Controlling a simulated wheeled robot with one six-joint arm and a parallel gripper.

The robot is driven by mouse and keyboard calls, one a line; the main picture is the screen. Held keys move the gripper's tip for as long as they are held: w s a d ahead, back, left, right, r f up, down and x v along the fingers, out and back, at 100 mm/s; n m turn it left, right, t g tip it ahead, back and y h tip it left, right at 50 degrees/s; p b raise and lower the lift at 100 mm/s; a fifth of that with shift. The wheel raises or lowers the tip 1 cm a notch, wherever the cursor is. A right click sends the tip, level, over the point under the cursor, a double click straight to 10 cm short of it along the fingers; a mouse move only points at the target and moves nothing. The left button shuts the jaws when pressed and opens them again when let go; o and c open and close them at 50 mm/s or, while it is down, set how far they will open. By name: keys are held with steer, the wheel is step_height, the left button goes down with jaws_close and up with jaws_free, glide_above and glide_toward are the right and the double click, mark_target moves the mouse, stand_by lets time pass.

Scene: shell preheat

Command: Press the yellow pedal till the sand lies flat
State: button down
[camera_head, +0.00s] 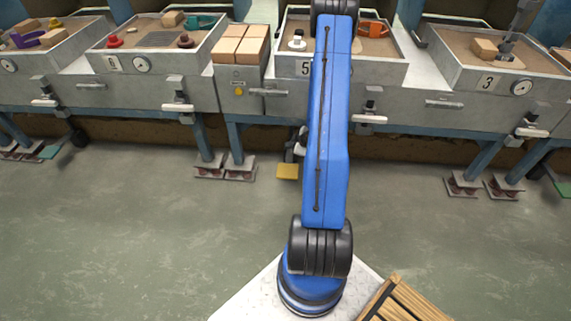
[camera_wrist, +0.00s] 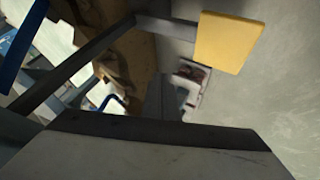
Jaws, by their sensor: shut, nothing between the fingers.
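The yellow pedal (camera_head: 288,171) is low, just above the floor, under the station marked 5, left of my blue arm. In the wrist view the yellow pedal (camera_wrist: 230,42) is a flat plate at the upper right, on the end of a grey bar (camera_wrist: 165,24). My gripper (camera_wrist: 155,130) shows as a broad dark-edged shape along the bottom of the wrist view; it is shut and empty. It looks apart from the pedal. In the head view my arm hides most of it. The sand (camera_head: 345,47) in tray 5 (camera_head: 375,72) is partly hidden by my arm; its flatness is unclear.
A white-and-black piece (camera_head: 297,40) and an orange piece (camera_head: 373,28) stand in tray 5. Other sand trays, such as tray 3 (camera_head: 480,82), line the wall. Blue legs with footplates (camera_head: 240,172) stand left of the pedal. The floor in front is clear. A wooden slatted piece (camera_head: 405,300) lies at bottom right.

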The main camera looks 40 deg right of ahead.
mark_target(290, 164)
steer(key=shift+f, duration=0.15)
stand_by(0.3)
steer(key=shift+s+a+f, duration=0.1)
steer(key=shift+f, duration=2.05)
steer(key=shift+s+a+f, duration=0.1)
steer(key=shift+f, duration=2)
